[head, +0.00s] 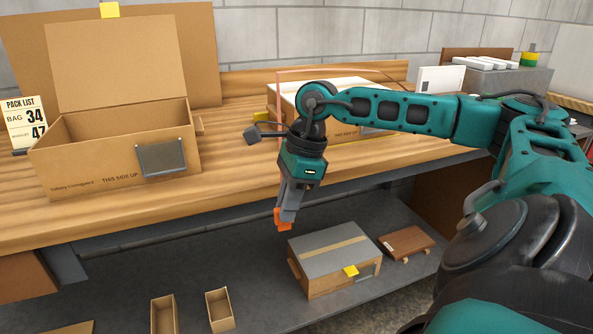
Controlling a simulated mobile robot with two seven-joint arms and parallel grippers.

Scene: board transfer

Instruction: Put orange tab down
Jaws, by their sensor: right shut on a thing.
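My right gripper (286,208) points down in front of the wooden workbench (225,192), above the lower grey shelf. It is shut on the orange tab (282,219), which shows as a small bright piece at the fingertips. The tab hangs in the air, apart from any surface. My left gripper is not in this view.
An open cardboard box (75,165) stands on the bench at left beside a pack list card (24,123). A second box (345,92) stands behind my right arm. A grey-topped box (325,250), small open boxes (163,315) and a brown board (405,243) lie on the lower shelf (240,270).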

